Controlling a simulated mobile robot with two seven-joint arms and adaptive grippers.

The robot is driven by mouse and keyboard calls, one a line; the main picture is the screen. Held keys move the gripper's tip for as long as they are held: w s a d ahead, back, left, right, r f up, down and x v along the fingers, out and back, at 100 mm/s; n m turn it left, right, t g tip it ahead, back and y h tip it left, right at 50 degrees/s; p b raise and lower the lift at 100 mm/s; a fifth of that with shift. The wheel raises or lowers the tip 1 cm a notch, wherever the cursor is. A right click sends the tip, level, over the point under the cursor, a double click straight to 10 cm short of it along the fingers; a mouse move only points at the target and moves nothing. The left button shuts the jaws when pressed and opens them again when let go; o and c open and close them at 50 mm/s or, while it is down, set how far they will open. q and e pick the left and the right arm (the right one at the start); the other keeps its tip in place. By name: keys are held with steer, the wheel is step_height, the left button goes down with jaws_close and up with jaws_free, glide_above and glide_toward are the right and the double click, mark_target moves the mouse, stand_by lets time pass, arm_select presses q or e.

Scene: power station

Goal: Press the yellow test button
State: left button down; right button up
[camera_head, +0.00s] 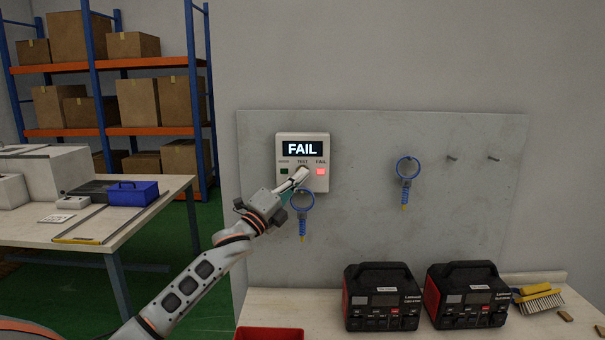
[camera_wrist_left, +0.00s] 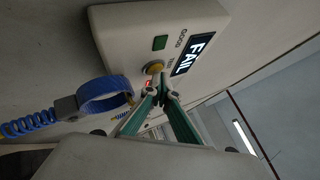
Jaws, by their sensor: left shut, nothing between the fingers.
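The white tester box (camera_head: 303,138) is mounted on the grey wall panel, and its screen (camera_head: 302,149) reads FAIL. The yellow test button (camera_wrist_left: 153,67) shows on the box in the left wrist view, between the green square and the red light. In the head view the button is hidden behind my gripper. My left gripper (camera_head: 300,175) is shut and empty, with its fingertips (camera_wrist_left: 160,91) close to the button. I cannot tell if they touch the box. The red FAIL light (camera_head: 321,171) is lit. My right gripper is not in view.
A blue wrist strap (camera_head: 302,216) hangs just below the box, near my gripper; another (camera_head: 407,181) hangs to the right. The panel's right part is mostly free.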

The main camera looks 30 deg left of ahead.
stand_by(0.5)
arm_select(q)
steer(key=shift+s+d+p, duration=0.35)
steer(key=shift+s, duration=0.25)
steer(key=s+d, duration=0.1)
steer(key=s+p, duration=0.1)
steer(key=s, duration=0.1)
steer(key=s+d, duration=0.1)
steer(key=shift+s+d+p, duration=0.15)
steer(key=shift+d+p, duration=0.2)
steer(key=shift+p, duration=0.05)
steer(key=shift+f, duration=0.1)
stand_by(0.7)
